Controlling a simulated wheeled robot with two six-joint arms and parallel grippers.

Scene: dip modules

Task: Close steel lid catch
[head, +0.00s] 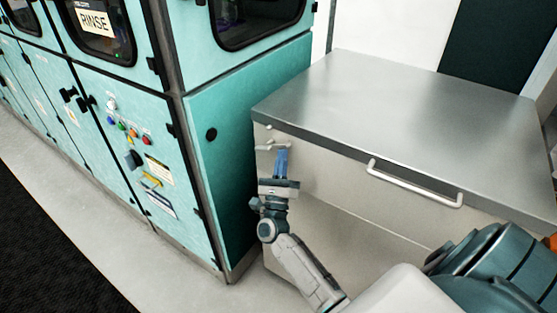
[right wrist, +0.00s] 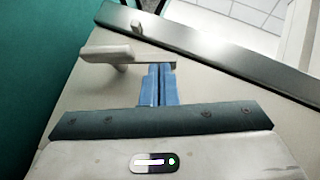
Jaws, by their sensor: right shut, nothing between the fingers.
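The steel lid (head: 400,95) lies flat on top of a pale box, and no gap shows along its front edge. The catch (head: 267,147) is a small pale lever on the box front, below the lid's left corner. In the right wrist view the catch (right wrist: 108,54) lies roughly level, with a knob-like end at left and a thin arm to the right. A small peg (right wrist: 137,28) sits above it at the lid edge, apart from the lever. My right gripper (head: 281,152) is shut and empty. Its blue fingertips (right wrist: 158,68) are at the lever's thin arm; I cannot tell whether they touch.
A pale bar handle (head: 415,185) sticks out from the box front, right of the catch. A teal machine cabinet (head: 235,140) with buttons and a RINSE label stands close at left, with a narrow gap to the box. Grey floor (head: 70,170) is clear before the cabinet.

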